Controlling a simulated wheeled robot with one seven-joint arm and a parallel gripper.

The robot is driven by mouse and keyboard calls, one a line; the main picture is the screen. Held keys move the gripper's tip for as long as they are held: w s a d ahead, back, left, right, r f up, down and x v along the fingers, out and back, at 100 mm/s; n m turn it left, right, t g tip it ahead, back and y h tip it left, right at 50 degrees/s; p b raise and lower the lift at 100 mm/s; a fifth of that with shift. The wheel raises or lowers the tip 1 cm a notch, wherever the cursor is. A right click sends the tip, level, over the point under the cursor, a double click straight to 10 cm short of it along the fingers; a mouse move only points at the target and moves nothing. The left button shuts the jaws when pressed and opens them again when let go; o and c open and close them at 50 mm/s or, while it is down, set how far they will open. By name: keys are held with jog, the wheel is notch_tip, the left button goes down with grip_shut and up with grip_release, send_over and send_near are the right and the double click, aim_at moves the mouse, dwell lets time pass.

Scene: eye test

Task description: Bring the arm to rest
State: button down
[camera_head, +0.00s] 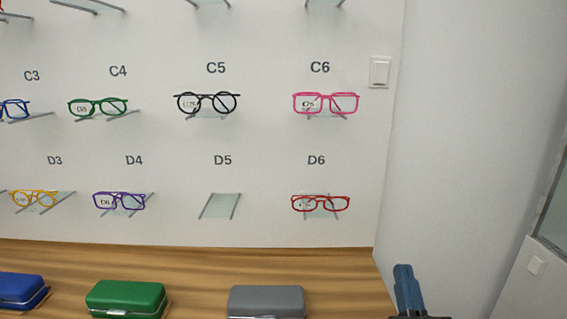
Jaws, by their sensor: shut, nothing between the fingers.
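My gripper (408,290) shows at the bottom edge, right of centre. Its blue fingers are together with nothing between them, and they point upward in the picture. The rest of my arm is out of frame. The gripper is to the right of the grey case (266,300) and apart from it, in front of the pale side wall.
A white wall holds glasses on small shelves, among them red (320,203) at D6 and pink (326,103) at C6. The D5 shelf (220,206) is empty. Green (126,298) and blue (20,290) cases lie on the wooden counter (200,262). A pale side wall (460,150) stands right.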

jog(key=s+f+g+p, duration=0.15)
jog(key=s+f, duration=0.25)
jog(key=s, duration=0.6)
jog(key=s+f+g+b, duration=0.15)
jog(key=s+f, duration=0.25)
jog(key=s, duration=0.6)
jog(key=s+d+r+n+g+p, duration=0.1)
jog(key=s+r+g, duration=0.1)
jog(key=s, duration=0.8)
jog(key=s+r+n+g+y+p, duration=0.1)
jog(key=s+r+g, duration=0.1)
jog(key=s, duration=0.8)
jog(key=shift+d+g, duration=0.35)
jog(key=shift+g, duration=0.35)
